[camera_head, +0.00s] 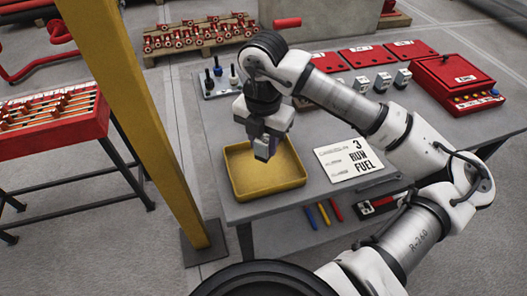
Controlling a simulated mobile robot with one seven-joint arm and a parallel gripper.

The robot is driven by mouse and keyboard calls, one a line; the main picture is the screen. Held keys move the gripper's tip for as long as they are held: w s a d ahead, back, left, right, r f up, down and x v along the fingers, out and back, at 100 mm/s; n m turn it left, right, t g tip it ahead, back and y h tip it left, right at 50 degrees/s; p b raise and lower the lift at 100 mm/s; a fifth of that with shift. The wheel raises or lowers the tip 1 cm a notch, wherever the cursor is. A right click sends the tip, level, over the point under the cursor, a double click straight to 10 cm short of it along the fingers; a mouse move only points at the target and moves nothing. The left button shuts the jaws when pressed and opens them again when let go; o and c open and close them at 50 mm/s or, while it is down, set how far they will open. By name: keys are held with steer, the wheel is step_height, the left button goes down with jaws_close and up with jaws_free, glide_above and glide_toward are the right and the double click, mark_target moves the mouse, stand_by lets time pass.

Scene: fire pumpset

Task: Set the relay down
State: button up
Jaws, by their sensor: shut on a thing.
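My gripper (266,139) points down over the yellow tray (240,185) on the grey table. It is shut on a small block, the relay (262,152), which is partly hidden by the fingers. The relay is in front of the far part of the tray. I cannot tell whether it touches the tray floor or hangs above it. The rest of the tray looks empty.
A card reading "3 RUN FUEL" (350,160) lies right of the tray. Several small grey blocks (382,82) stand behind my arm, near a red box (458,82). Left of the tray, a yellow post (133,100) rises close to the table.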

mark_target(263, 155)
steer(key=shift+f, duration=2.3)
steer(key=shift+f, duration=0.15)
steer(key=o, duration=1)
step_height(263, 155, up, 12)
steer(key=shift+r+b, duration=0.2)
steer(key=shift+b, duration=0.15)
